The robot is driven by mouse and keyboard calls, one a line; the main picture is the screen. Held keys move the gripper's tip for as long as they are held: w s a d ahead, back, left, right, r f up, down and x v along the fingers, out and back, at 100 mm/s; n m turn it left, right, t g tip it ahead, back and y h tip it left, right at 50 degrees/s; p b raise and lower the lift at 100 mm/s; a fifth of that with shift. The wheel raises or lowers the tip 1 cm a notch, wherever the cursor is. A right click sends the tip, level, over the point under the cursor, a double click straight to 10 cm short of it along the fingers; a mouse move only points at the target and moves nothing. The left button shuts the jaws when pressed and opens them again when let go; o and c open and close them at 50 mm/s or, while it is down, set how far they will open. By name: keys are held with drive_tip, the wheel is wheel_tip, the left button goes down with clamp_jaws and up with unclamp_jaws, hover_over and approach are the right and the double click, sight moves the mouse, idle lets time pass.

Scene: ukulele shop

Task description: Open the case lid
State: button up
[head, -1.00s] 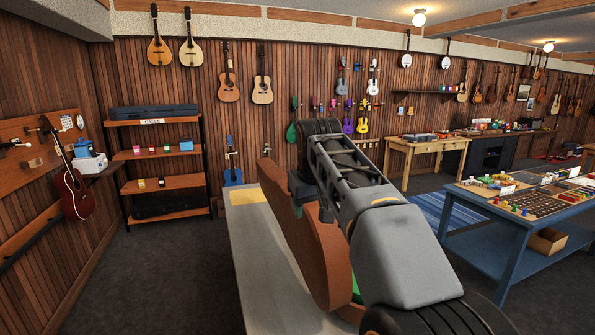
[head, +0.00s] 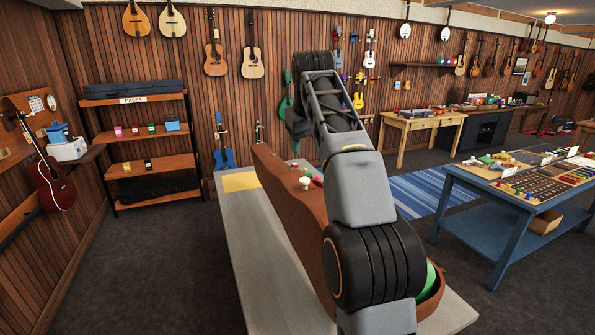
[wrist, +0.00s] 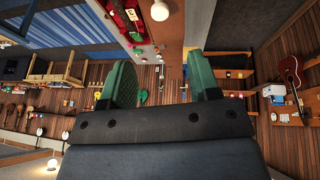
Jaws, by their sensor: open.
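The brown case lies on the grey bench in the head view. Its brown lid (head: 285,195) stands up steeply along the left side, with its outer face towards me. The case's curved rim (head: 441,290) shows at the near right, beside a green item (head: 431,279) inside. My arm covers much of the case. The wrist view shows part of the red-lined interior (wrist: 122,18) at the top. My gripper (wrist: 160,65) is open with green fingertips; a brown upright strip, apparently the lid, shows between them. I cannot tell whether they touch it. The head view hides the fingers.
The grey bench (head: 245,235) has a yellow patch (head: 240,181) at its far end. A blue table (head: 485,205) with small parts stands right, beyond open floor. A case shelf (head: 140,136) stands left at the back wall.

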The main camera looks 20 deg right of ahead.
sight(305, 179)
drive_tip(key=b+x, duration=0.2)
drive_tip(key=x, duration=1.1)
drive_tip(key=shift+w+f, duration=0.1)
drive_tip(key=shift+f, duration=0.15)
clamp_jaws()
